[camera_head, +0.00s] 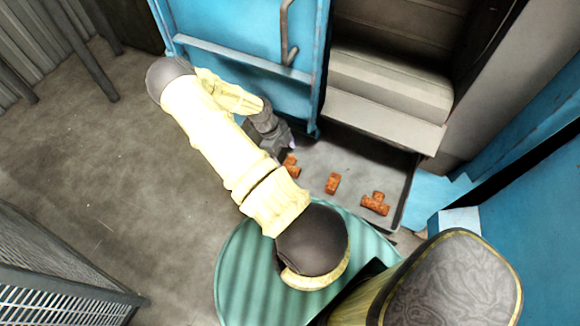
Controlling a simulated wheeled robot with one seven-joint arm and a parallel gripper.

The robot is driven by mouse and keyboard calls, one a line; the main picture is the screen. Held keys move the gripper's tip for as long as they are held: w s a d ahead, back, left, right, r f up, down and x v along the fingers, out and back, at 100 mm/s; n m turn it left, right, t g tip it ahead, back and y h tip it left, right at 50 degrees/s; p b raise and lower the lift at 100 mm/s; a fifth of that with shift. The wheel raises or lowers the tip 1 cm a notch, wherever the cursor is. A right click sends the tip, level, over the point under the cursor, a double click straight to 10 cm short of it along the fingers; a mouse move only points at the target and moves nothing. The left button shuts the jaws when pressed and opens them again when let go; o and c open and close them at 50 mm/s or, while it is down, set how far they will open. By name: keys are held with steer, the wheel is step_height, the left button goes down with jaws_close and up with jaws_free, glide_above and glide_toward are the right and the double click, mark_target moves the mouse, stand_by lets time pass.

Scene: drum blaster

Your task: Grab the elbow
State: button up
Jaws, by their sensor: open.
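Three rusty orange pipe fittings lie on a grey tray (345,160). The left fitting (291,168) looks bent like an elbow and is partly hidden by my arm. The middle fitting (332,184) looks short and straight. The right fitting (376,204) looks like a tee. My gripper (289,146) is just above the left fitting in the picture, at the tray's left end. It is open and appears empty. Its fingertips are small and partly hidden, so I cannot tell the gap to the fitting.
A blue door panel (245,35) with a handle (288,35) stands behind my gripper. An open cabinet with a pale ledge (385,120) is behind the tray. A blue frame (435,195) borders the tray on the right. Bare floor (100,170) lies to the left.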

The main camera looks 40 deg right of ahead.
mark_target(291, 164)
steer(key=x, duration=0.2)
steer(key=p+x, duration=0.1)
steer(key=x, duration=0.1)
steer(key=shift+s+f, duration=0.2)
steer(key=shift+s, duration=0.25)
steer(key=shift+f, duration=0.25)
steer(key=c, duration=1.4)
